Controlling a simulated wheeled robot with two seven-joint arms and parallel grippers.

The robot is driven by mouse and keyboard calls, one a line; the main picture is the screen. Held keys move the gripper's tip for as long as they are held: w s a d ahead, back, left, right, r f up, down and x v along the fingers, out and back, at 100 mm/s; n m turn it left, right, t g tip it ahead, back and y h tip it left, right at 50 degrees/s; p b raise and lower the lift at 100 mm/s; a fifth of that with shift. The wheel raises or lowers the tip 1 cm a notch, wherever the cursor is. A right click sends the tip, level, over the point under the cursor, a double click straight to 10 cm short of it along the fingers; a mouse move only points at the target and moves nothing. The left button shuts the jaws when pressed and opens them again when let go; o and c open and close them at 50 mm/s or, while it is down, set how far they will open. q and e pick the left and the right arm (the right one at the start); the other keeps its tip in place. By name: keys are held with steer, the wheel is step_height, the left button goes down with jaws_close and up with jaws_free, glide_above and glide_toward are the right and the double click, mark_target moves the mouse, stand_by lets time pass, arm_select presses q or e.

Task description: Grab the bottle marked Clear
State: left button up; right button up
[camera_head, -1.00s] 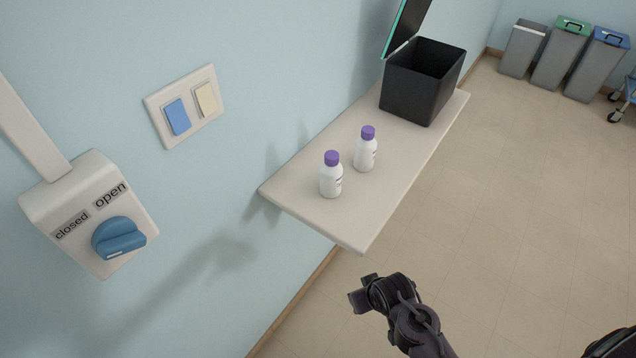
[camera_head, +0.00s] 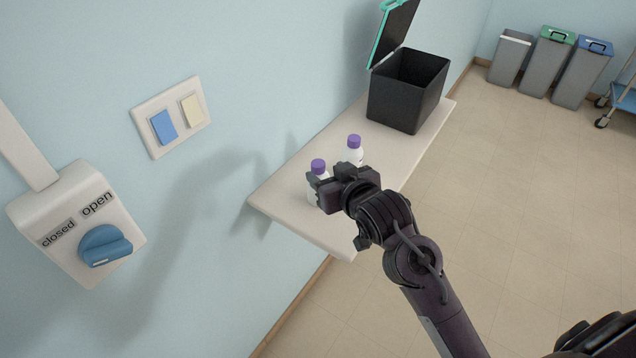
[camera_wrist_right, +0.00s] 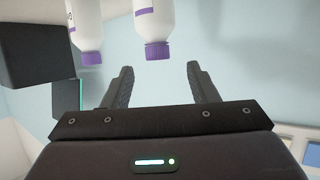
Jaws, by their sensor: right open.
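Two white bottles with purple caps stand on the wall shelf (camera_head: 290,215). The front bottle (camera_head: 318,165) is partly hidden behind my right gripper (camera_head: 317,188). The back bottle (camera_head: 354,149) stands just beyond it, its lower part covered by the gripper. In the right wrist view, which is upside down, my right gripper (camera_wrist_right: 160,84) is open and empty. One bottle (camera_wrist_right: 156,25) is ahead of the gap between the fingers, apart from both. The other bottle (camera_wrist_right: 88,30) is to the left. Their labels are too small or cut off to read. My left gripper is not in view.
A black open box (camera_head: 408,95) with a teal-edged lid stands at the shelf's far end. The wall carries a switch plate (camera_head: 170,118) and a blue knob (camera_head: 105,246) marked open and closed. Grey bins (camera_head: 547,66) stand far back.

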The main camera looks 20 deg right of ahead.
mark_target(321, 168)
steer(key=p+x, duration=0.2)
steer(key=x, duration=0.3)
steer(key=shift+w+f, duration=0.25)
steer(key=shift+w, duration=0.05)
steer(key=shift+w+f, duration=0.35)
steer(key=shift+w, duration=0.05)
jaws_close()
